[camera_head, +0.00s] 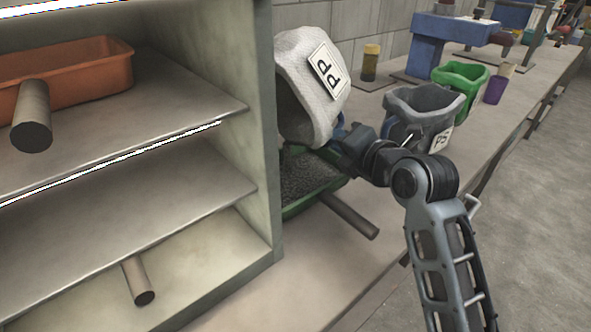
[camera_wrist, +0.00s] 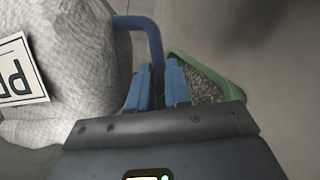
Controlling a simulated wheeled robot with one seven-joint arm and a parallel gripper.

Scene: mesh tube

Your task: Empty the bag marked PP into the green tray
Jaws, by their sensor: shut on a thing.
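The white bag (camera_head: 303,95) bears a PP label and is held tipped over above the green tray (camera_head: 322,203). The label is turned on its side in the head view. The bag also fills the left of the wrist view (camera_wrist: 75,60), beside a blue handle (camera_wrist: 150,38). My gripper (camera_wrist: 158,85) is shut on this handle. The green tray stands on the bench below the bag and holds a layer of grey granules (camera_wrist: 200,90).
A shelf unit (camera_head: 262,130) stands close on the left, with an orange tray (camera_head: 105,68) on it. A yellow-topped jar (camera_head: 370,62) and purple cup (camera_head: 496,86) stand farther back.

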